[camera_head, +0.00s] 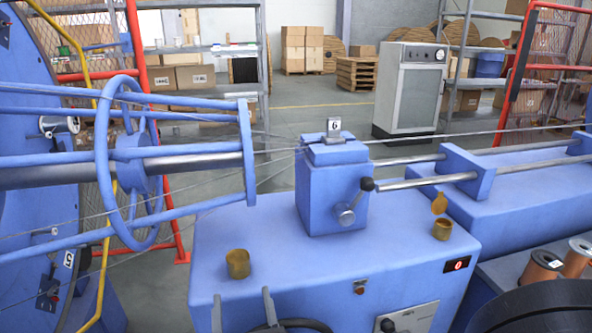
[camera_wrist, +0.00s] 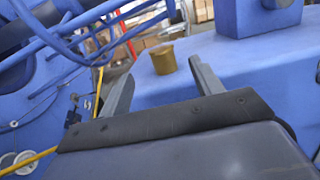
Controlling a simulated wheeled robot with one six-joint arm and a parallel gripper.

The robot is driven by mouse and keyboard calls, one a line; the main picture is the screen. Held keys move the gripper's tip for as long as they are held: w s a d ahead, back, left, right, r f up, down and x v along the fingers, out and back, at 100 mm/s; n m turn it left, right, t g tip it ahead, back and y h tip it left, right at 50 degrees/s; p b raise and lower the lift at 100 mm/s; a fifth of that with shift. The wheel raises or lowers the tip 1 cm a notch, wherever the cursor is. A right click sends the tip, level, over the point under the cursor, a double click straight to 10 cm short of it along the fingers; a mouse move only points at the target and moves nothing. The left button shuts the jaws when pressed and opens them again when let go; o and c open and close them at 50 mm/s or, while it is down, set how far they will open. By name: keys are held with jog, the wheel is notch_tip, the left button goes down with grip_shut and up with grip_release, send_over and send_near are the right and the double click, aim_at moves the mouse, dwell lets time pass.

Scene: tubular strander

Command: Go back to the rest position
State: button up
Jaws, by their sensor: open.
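My gripper (camera_head: 241,294) shows at the bottom of the head view, in front of the blue machine table (camera_head: 300,275). Its two fingers are apart with nothing between them. In the wrist view my gripper (camera_wrist: 161,69) is also open and empty. A brass cup (camera_head: 238,264) stands on the table's left part, beyond the fingertips; it also shows in the wrist view (camera_wrist: 163,59), past the gap between the fingers. A second brass cup (camera_head: 442,230) stands at the table's right, with a brass disc (camera_head: 439,204) tilted just above it.
A blue block with a lever (camera_head: 335,190) and a "6" tag rises from the table. The blue strander cage (camera_head: 130,165) with stretched wires fills the left. A control panel (camera_head: 408,320) is on the table's front. Copper spools (camera_head: 541,267) stand at right.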

aim_at(240, 270)
jog(key=x, duration=0.6)
jog(key=shift+w+b, duration=0.15)
jog(key=shift+b, duration=0.15)
jog(key=p+v, duration=0.1)
jog(key=v, duration=1)
jog(key=b+x, duration=0.1)
jog(key=x, duration=1)
jog(key=shift+w, duration=0.1)
jog(key=shift+r+p, duration=0.35)
jog(key=shift+p, duration=0.5)
jog(key=shift+r+g+p, duration=0.25)
jog(key=shift+g+p, duration=0.35)
jog(key=shift+p, duration=0.65)
jog(key=shift+r+p, duration=0.15)
jog(key=shift+p, duration=0.65)
